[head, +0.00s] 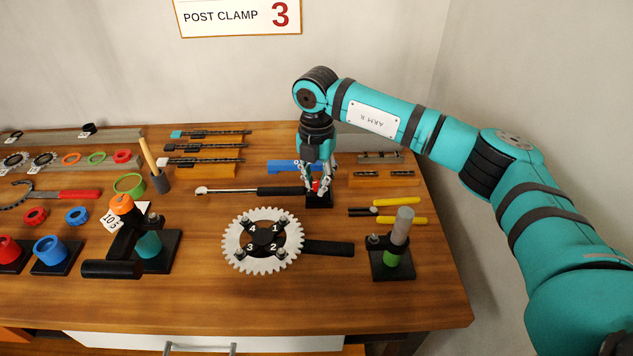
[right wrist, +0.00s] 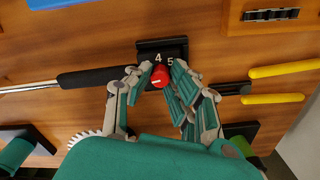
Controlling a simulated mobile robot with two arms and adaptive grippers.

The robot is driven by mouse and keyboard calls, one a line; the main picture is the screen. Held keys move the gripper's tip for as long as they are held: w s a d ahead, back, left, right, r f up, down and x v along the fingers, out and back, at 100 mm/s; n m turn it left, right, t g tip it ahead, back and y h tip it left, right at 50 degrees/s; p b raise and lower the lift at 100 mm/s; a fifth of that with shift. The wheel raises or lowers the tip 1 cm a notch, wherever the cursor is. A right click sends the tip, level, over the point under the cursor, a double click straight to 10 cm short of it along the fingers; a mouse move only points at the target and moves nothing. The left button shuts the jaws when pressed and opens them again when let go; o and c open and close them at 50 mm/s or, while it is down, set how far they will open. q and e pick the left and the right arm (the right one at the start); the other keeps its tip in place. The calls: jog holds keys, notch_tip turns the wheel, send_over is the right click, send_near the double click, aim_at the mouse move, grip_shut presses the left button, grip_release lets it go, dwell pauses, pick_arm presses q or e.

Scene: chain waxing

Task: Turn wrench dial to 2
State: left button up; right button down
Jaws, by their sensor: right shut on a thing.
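The wrench dial is a small red knob (right wrist: 160,76) with a pale mark, on a black block (right wrist: 148,50) in the right wrist view. The digits 4 and 5 show beside the knob; other digits are hidden. In the head view the knob (head: 316,186) is mostly covered by my right gripper (head: 319,189). That gripper points down from above and is shut on the red dial, with a finger on either side in the right wrist view (right wrist: 160,84). The torque wrench (head: 270,191) lies flat, its black handle reaching the block. My left gripper is not in view.
A white chainring (head: 232,240) with arms numbered 1 to 4 sits in front of the wrench. Yellow-handled pliers (head: 402,219) and a post stand (head: 391,262) are to the right. A blue item (head: 285,166) lies behind. Bare table shows at the front.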

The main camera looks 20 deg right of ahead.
aim_at(317, 182)
dwell(0.3)
jog(key=c, duration=1.2)
grip_release()
notch_tip(317, 182, up, 12)
